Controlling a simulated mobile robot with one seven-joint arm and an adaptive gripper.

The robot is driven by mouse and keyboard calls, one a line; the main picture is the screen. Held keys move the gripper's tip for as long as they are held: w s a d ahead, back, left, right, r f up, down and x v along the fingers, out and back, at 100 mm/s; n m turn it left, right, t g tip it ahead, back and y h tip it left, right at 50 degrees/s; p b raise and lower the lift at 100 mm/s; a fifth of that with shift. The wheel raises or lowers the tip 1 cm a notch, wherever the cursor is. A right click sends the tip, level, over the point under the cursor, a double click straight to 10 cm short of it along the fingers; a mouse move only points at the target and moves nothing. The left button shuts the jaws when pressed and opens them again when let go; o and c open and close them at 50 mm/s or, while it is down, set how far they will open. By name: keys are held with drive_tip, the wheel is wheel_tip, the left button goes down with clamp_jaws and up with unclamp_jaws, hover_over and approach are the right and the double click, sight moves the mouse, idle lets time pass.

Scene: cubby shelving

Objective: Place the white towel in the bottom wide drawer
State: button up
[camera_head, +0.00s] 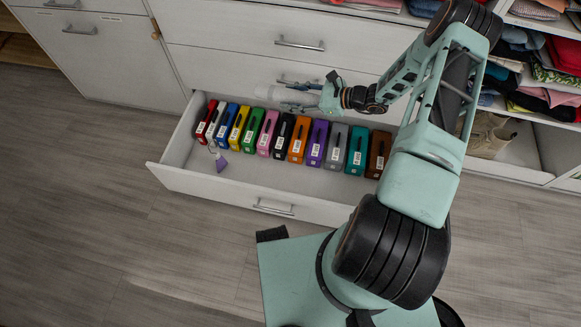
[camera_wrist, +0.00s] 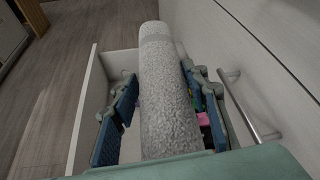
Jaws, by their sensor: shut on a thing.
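The white towel (camera_head: 280,95) is a rolled, fuzzy cylinder held by my gripper (camera_head: 305,97) above the rear of the open drawer. In the wrist view, the towel (camera_wrist: 166,95) lies between the two blue-padded fingers of my gripper (camera_wrist: 163,100), which is shut on it. The bottom wide drawer (camera_head: 225,190) is pulled out. Its side wall also shows in the wrist view (camera_wrist: 88,105). Part of the towel is hidden by my gripper in the head view.
A row of several coloured cases (camera_head: 297,140) fills the drawer's rear. A purple tag (camera_head: 220,161) lies at its left; the front strip is mostly bare. A closed drawer with a handle (camera_head: 300,45) is above. Shelves of folded clothes (camera_head: 545,60) and boots (camera_head: 490,135) stand right.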

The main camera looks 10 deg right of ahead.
drive_tip(key=shift+n+g, duration=0.3)
drive_tip(key=s+a+f+b, duration=0.2)
drive_tip(key=f+b, duration=0.1)
drive_tip(key=f, duration=0.9)
drive_tip(key=s+a+f+b, duration=0.2)
drive_tip(key=a+f+b, duration=0.1)
drive_tip(key=f, duration=1)
drive_tip(key=s+a+f+b, duration=0.3)
drive_tip(key=f, duration=0.9)
drive_tip(key=shift+f, duration=0.4)
drive_tip(key=shift+r, duration=0.1)
drive_tip(key=o, duration=1.2)
drive_tip(key=p+v, duration=0.2)
drive_tip(key=v, duration=1)
drive_tip(key=shift+d+p, duration=0.15)
drive_tip(key=shift+p, duration=0.25)
